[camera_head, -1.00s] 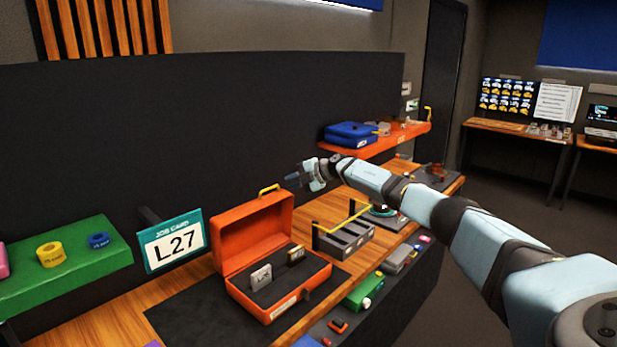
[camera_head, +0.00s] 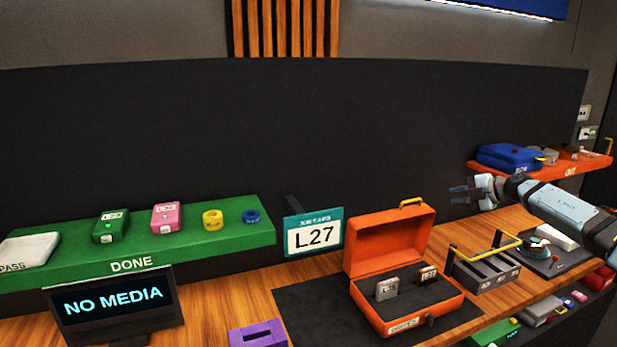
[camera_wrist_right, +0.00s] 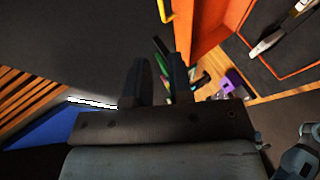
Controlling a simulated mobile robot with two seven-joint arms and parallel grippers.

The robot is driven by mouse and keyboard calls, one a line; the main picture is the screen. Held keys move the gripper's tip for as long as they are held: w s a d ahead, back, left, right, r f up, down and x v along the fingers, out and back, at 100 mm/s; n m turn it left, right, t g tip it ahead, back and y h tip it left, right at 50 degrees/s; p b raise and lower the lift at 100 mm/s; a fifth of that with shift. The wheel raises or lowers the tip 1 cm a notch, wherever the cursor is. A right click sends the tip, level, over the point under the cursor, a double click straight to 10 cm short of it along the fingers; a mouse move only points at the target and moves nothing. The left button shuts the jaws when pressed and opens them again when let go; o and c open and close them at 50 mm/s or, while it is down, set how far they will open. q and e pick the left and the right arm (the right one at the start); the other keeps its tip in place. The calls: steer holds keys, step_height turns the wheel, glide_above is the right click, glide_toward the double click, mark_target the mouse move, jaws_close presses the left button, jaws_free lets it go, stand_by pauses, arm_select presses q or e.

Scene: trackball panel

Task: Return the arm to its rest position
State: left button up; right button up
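My right arm reaches in from the right edge of the head view. My right gripper (camera_head: 456,195) is in the air in front of the dark back panel, above the bench and up and to the right of the open orange case (camera_head: 378,250). Its two dark fingers point left, apart, with nothing between them. In the wrist view the right gripper (camera_wrist_right: 157,68) also shows two separated, empty fingers. My left gripper is not seen in the head view.
The case holds small labelled blocks. A grey slotted rack with a yellow handle (camera_head: 497,246) stands right of it. A job card L27 (camera_head: 314,235), green DONE shelf (camera_head: 235,238), NO MEDIA screen (camera_head: 113,300) and purple block (camera_head: 257,335) lie left. A blue case (camera_head: 508,156) sits on an orange shelf (camera_head: 487,172).

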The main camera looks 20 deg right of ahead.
steer(key=w+a+f+m+t+y, duration=0.1)
steer(key=a+f, duration=0.3)
steer(key=a, duration=0.5)
steer(key=w+a+f+t+y, duration=0.1)
steer(key=a+f, duration=0.4)
steer(key=a, duration=0.5)
steer(key=s+a+f+m+t+h, duration=0.1)
steer(key=s+a+f+m+t, duration=0.15)
steer(key=a, duration=0.45)
steer(key=s+a+f+m+t+h, duration=0.1)
steer(key=s+a+f+m, duration=0.25)
steer(key=a, duration=0.35)
steer(key=s+a+f+m+g+h, duration=0.2)
steer(key=s+a+f+m+h, duration=0.15)
steer(key=s, duration=0.55)
steer(key=s+a+f+m+g+h, duration=0.25)
steer(key=s+f+m, duration=0.25)
steer(key=s, duration=0.3)
steer(key=s+f+m+g, duration=0.1)
steer(key=s+m+g, duration=0.55)
steer(key=s, duration=2.35)
steer(key=w+a+f+n+t+y+p, duration=0.1)
steer(key=w+a+f+t, duration=0.4)
steer(key=f, duration=0.7)
steer(key=shift+w+a+f+n+y, duration=0.4)
steer(key=shift+w+a+n+y, duration=0.55)
steer(key=shift+a+n, duration=0.15)
